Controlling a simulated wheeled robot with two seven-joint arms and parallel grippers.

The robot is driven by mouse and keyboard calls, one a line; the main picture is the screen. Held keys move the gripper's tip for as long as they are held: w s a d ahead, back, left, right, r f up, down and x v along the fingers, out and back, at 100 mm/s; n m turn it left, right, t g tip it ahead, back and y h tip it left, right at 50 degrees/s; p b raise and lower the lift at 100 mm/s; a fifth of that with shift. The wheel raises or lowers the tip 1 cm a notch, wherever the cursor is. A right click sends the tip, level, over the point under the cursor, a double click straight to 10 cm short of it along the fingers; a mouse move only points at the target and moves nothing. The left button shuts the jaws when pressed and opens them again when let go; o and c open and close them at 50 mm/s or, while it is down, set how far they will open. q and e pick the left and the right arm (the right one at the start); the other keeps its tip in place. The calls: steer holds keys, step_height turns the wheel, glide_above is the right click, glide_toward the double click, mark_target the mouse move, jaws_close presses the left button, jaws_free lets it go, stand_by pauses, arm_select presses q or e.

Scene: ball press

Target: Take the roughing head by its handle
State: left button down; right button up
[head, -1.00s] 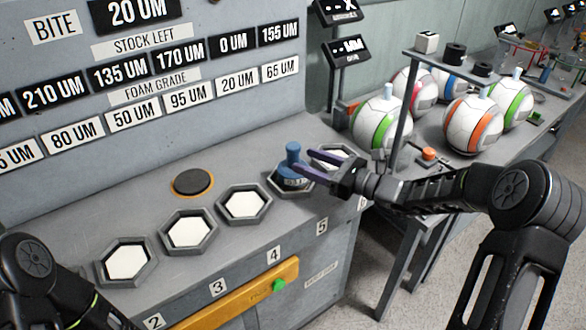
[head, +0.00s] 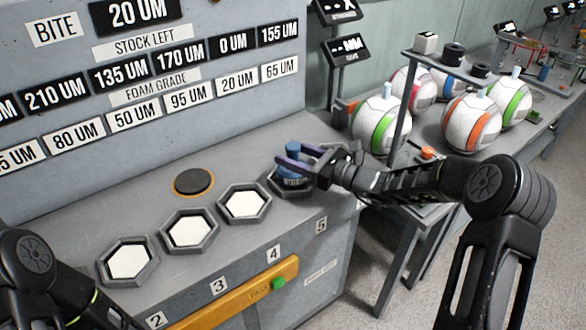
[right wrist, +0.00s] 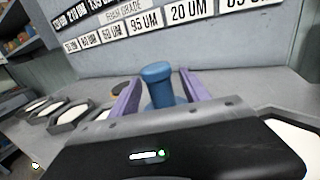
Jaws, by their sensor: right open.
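The roughing head appears to be the blue-handled tool (head: 293,168) standing upright in the hexagonal socket by the label 5. Its blue knobbed handle (right wrist: 158,84) stands upright in the right wrist view, between the two purple fingers. My right gripper (head: 291,152) is open, with one finger on either side of the handle. In the right wrist view a gap shows between the handle and the right finger; contact on the left is hard to tell.
Hexagonal sockets with white pads (head: 244,204) line the bench to the left. A round black pad (head: 193,182) lies behind them. A yellow bar (head: 250,292) with a green button runs along the front. Several striped balls (head: 472,124) and a rack post stand on the right table.

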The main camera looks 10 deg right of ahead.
stand_by(0.3)
jaws_close()
stand_by(0.5)
stand_by(0.7)
steer(key=shift+r, duration=0.2)
